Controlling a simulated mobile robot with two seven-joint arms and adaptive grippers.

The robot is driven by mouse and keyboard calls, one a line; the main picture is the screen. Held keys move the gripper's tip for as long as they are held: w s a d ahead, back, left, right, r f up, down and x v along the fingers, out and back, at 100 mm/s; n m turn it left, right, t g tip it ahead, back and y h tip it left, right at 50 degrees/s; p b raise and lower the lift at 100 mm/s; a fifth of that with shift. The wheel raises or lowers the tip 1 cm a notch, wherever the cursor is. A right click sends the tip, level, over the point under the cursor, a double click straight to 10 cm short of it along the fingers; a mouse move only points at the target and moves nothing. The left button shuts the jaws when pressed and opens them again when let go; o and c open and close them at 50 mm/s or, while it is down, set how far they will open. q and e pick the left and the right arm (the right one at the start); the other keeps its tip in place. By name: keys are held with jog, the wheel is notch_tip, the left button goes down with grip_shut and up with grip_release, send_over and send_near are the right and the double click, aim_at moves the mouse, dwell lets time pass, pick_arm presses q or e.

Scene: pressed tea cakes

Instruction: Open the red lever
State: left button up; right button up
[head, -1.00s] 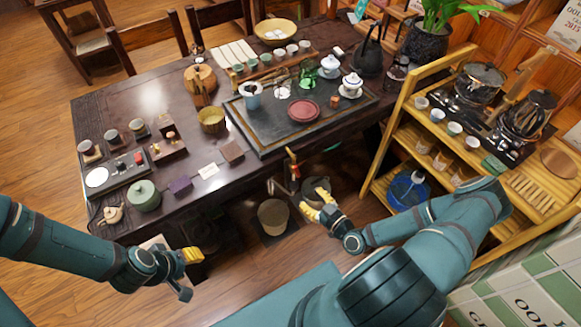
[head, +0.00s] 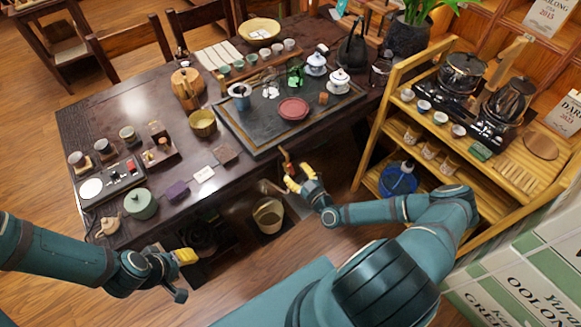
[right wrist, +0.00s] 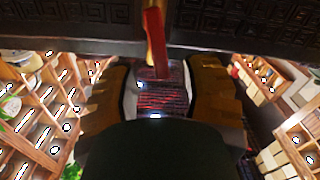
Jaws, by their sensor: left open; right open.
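The red lever (head: 287,163) hangs at the table's front edge, below the tea tray. In the right wrist view the lever (right wrist: 155,42) is a red bar hanging from the dark carved edge, its lower end ahead of and between the two fingers. My right gripper (head: 297,182) is open with yellow fingertips just below and beside the lever; in the wrist view its fingers (right wrist: 160,75) stand apart on either side. Contact with the lever cannot be made out. My left gripper (head: 186,257) is open and empty, near the table's front left, away from the lever.
The dark table (head: 130,95) carries a black tea tray (head: 255,135) with cups and pots. A beige bucket (head: 268,216) stands on the floor below the lever.

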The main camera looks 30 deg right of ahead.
aim_at(291, 168)
jog(key=shift+w+a, duration=0.15)
jog(key=shift+w, duration=1.5)
grip_shut()
jog(key=m+b, duration=0.2)
jog(key=shift+d+f+b, duration=0.1)
jog(key=shift+d+b, duration=0.3)
jog(key=shift+d+m+b, duration=0.15)
jog(key=shift+m+b, duration=0.15)
jog(key=shift+m, duration=0.2)
jog(key=shift+r, duration=0.2)
grip_release()
